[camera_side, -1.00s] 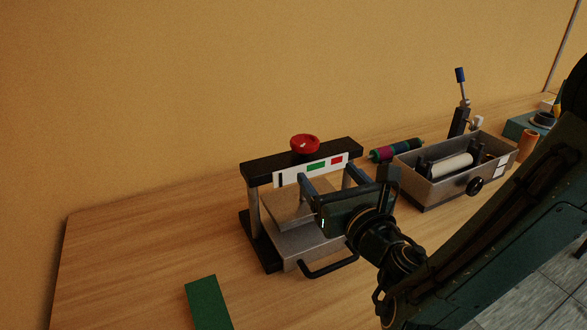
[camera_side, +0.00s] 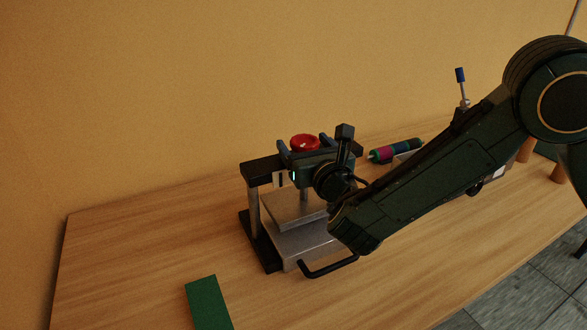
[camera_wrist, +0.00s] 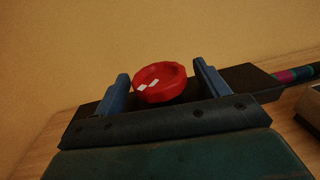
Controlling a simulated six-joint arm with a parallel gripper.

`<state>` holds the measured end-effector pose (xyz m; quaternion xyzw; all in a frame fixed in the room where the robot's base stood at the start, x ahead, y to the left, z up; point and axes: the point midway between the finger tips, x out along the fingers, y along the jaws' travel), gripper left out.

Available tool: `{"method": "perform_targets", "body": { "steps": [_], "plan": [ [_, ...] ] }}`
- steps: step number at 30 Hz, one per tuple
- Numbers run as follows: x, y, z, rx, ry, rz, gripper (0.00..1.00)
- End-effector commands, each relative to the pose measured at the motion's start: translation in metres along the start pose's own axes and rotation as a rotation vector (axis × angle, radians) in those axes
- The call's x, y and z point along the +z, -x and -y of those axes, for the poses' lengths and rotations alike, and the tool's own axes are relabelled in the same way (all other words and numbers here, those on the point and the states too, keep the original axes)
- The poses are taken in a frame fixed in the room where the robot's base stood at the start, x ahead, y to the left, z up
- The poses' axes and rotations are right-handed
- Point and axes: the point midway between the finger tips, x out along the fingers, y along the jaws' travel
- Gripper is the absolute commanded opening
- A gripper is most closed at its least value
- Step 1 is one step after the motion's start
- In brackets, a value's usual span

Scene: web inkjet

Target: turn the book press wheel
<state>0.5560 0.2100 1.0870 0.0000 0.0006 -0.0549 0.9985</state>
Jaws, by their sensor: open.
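The red wheel (camera_side: 304,142) sits on top of the book press's black crossbeam (camera_side: 262,168). In the wrist view the red wheel (camera_wrist: 160,82) lies between the two blue fingers of my gripper (camera_wrist: 162,88), with a white mark on its left part. My gripper (camera_side: 305,146) is open, with one finger on each side of the wheel. A gap shows at each side in the wrist view, wider on the right; contact is not visible. The press's grey plates (camera_side: 296,210) are below. My gripper and arm hide much of the beam's front and right side.
A green block (camera_side: 208,303) lies on the wooden table at the front left. A black handle (camera_side: 328,270) juts from the press's front. A striped roll (camera_side: 396,151) lies behind on the right. My arm covers most of the grey tray there. The table's left part is clear.

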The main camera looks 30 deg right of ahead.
Motion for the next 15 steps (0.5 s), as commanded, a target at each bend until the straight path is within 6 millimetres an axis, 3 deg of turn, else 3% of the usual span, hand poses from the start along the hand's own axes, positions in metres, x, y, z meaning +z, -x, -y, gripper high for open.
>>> {"method": "perform_targets", "body": {
  "steps": [11,15],
  "plan": [
    [0.0001,-0.0038,-0.0001,0.001,-0.001,0.000,0.74],
    [0.0002,-0.0037,-0.0001,0.001,-0.001,0.000,0.47]
  ]
}}
